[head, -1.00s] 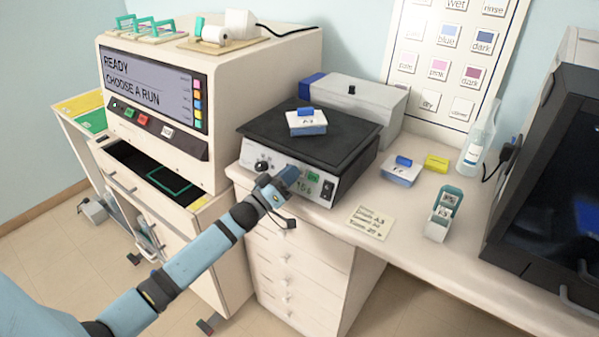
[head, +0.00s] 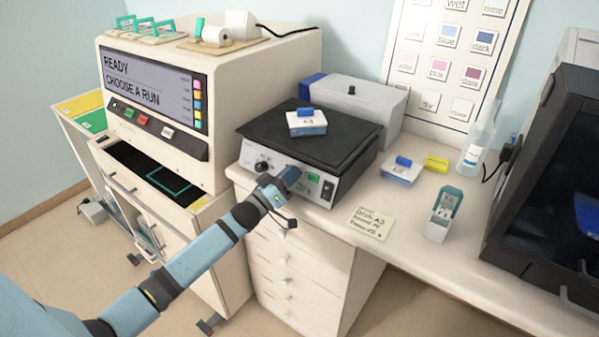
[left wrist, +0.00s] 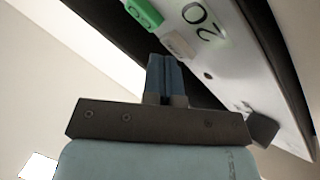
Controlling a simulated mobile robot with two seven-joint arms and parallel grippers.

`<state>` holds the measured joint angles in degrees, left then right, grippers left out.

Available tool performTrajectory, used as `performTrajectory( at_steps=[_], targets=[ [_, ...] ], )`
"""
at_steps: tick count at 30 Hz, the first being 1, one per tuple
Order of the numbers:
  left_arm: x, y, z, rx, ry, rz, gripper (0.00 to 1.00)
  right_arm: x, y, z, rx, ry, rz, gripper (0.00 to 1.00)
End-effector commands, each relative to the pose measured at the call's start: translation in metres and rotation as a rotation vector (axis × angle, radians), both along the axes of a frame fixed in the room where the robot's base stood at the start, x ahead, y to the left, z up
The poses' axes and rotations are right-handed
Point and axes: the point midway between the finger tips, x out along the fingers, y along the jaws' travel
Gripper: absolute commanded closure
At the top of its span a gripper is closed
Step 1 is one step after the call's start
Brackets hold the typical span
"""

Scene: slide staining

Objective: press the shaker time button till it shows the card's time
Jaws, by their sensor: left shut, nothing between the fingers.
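The shaker (head: 330,192) stands on the bench, a white box with a black top plate and controls on its front. My left gripper (head: 287,178) is shut and empty, its fingertips at the front panel by the display. In the left wrist view the closed fingers (left wrist: 165,75) point at a pale button (left wrist: 178,44) between the green switch (left wrist: 143,12) and the display (left wrist: 207,22), which reads 20. I cannot tell whether they touch the button. The card (head: 370,222) lies on the bench right of the shaker; its small writing is blurred. My right gripper is not in view.
A labelled dish (head: 306,122) with a blue clip sits on the shaker plate. Another dish (head: 401,173), a yellow block (head: 436,163), a teal-lidded box (head: 439,225) and a bottle (head: 474,150) stand to the right. The stainer (head: 215,120) stands close on the left.

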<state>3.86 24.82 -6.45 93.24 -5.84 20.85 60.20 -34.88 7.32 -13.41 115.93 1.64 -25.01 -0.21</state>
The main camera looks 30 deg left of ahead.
Motion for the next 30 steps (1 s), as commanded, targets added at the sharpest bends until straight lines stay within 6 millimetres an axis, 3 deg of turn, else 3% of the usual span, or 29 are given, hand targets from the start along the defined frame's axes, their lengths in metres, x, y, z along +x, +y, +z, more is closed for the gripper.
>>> performTrajectory(
  at_steps=[6, 18, 30],
  targets=[
    [-0.010, 0.001, 0.005, 0.001, 0.002, 0.001, 1.00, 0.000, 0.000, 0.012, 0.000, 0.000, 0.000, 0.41],
    [-0.014, 0.001, 0.006, 0.000, 0.001, 0.000, 1.00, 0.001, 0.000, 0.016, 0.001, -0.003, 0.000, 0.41],
    [-0.049, 0.004, 0.022, 0.001, 0.002, 0.000, 1.00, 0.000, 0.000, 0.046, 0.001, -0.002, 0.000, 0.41]
  ],
)
